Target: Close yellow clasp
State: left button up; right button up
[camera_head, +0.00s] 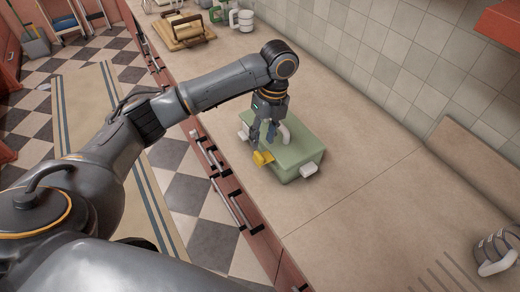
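A green box (300,150) stands on the counter with its lid on. The yellow clasp (262,158) is on the box's near left side and sticks outward. White clasps show at the right corner (309,170) and at the left end (243,131). A pale curved handle (285,134) is on the lid. My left gripper (262,143) points down over the left part of the box, just above and behind the yellow clasp. Its fingers are small and dark here, so I cannot tell their opening or any contact. My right gripper is not in view.
The beige counter (350,215) is clear around the box. A tiled wall (400,70) runs behind it. A striped mug-like object (497,250) stands at the far right. Drawer handles (225,185) line the front.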

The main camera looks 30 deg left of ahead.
aim_at(259, 155)
pick_arm(q)
jog(key=f, duration=0.1)
jog(key=f+p, duration=0.1)
jog(key=f, duration=0.1)
jog(key=s+f, duration=0.1)
jog(key=f, duration=0.1)
jog(key=shift+a, duration=0.3)
jog(key=shift+f, duration=0.45)
jog(key=shift+c, duration=0.4)
grip_shut()
